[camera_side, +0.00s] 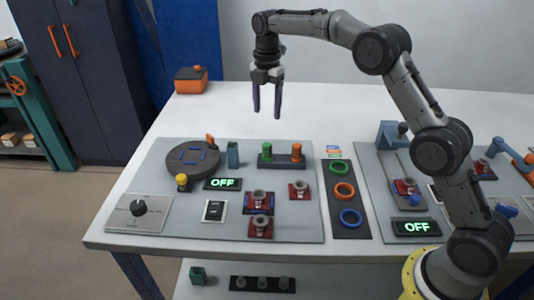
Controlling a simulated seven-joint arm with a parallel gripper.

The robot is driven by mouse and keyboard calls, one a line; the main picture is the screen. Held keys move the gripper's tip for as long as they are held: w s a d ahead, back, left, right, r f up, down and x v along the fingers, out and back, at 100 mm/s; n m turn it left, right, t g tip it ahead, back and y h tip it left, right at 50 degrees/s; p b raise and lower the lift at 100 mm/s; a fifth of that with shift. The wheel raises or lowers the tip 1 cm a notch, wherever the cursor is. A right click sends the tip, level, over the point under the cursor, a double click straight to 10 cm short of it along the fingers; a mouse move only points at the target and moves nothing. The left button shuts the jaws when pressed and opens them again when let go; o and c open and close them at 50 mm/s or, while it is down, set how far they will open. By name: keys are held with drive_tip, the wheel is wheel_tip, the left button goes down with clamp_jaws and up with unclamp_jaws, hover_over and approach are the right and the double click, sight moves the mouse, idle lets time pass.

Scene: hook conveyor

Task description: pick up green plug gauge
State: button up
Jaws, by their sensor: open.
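The green plug gauge (267,149) stands upright in a dark rack (282,161) on the grey panel. An orange gauge (296,153) stands in the same rack just to its right. My gripper (266,114) hangs above and behind the rack, pointing down. Its two dark fingers are apart with nothing between them. It is clear of both gauges.
A blue-grey upright block (233,154) stands left of the rack, near a dark round turntable (193,158). Red fixtures with grey parts (259,200) sit in front. A dark strip with coloured rings (345,190) lies to the right. The white table behind is mostly clear.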

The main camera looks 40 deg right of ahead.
sight(267, 144)
wheel_tip(267, 144, down, 14)
drive_tip(key=shift+r, duration=0.1)
idle(0.5)
clamp_jaws()
idle(0.3)
